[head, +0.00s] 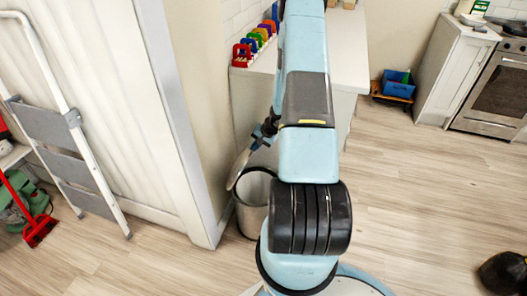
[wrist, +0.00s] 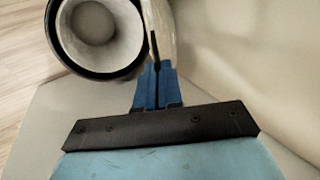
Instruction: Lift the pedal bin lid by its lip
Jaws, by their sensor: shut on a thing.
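The pedal bin (head: 250,218) stands on the floor beside the end of a wall, partly hidden by my arm. Its round mouth is open, and the wrist view looks down into the bin (wrist: 97,25). The lid (head: 238,169) is tilted up steeply on the bin's left side in the head view. In the wrist view the lid (wrist: 165,35) shows as a pale curved shape beside the bin's dark rim. My gripper (head: 254,148) is at the lid's upper edge. Its blue fingers (wrist: 155,68) are shut on the lid's lip, though the exact contact is small and dim.
A white counter (head: 345,50) with coloured items stands behind my arm. A pale wall end (head: 195,110) is close on the bin's left. A folding step ladder (head: 75,150) leans further left. A black bag (head: 503,275) lies at lower right. The right-hand floor is mostly clear.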

